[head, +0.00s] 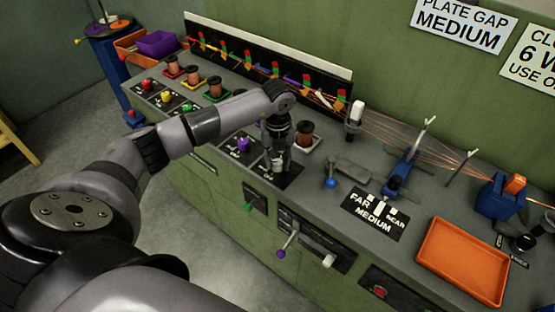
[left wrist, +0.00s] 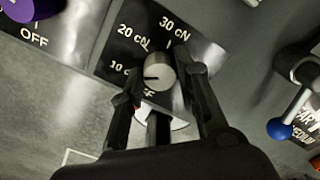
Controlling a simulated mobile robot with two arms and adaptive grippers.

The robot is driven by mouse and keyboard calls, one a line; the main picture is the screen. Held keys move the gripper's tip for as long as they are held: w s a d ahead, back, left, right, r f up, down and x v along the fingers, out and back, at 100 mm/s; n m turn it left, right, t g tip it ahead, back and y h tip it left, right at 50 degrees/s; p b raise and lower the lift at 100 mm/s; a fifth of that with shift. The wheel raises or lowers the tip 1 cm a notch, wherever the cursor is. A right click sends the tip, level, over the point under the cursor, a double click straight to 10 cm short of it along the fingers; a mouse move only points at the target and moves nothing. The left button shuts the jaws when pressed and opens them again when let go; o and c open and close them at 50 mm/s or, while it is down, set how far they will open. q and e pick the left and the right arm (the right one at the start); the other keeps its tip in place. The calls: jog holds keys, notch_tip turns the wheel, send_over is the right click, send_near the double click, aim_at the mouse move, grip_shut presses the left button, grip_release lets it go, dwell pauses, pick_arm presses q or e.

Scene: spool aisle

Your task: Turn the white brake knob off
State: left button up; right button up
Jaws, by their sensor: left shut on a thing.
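The white brake knob (left wrist: 160,73) shows pale grey-white in the left wrist view, on a dark plate (left wrist: 190,48) marked 10, 20 and 30 cN, with a partly covered OFF label below the knob. A dark mark on the knob points left, roughly between 10 cN and OFF. My left gripper (left wrist: 160,88) has one finger on each side of the knob and is shut on it. In the head view my left gripper (head: 277,160) reaches down to the counter and hides most of the knob. My right gripper is not in view.
A purple knob (head: 243,144) sits just left of my gripper, and a copper spool (head: 305,134) stands close on the right. A blue-ball lever (head: 331,183) is farther right. An orange tray (head: 463,260) lies at the counter's front right. Levers stick out from the counter front.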

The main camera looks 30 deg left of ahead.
aim_at(278, 162)
pick_arm(q)
jog(key=n, duration=0.5)
jog(key=shift+w+r+n+p, duration=0.1)
jog(key=shift+n+p, duration=0.2)
jog(key=shift+n, duration=0.1)
jog(key=n+p, duration=0.1)
jog(key=n, duration=0.4)
jog(key=shift+n, duration=0.4)
jog(key=o, duration=1.2)
notch_tip(278, 162, up, 12)
jog(key=shift+f, duration=0.1)
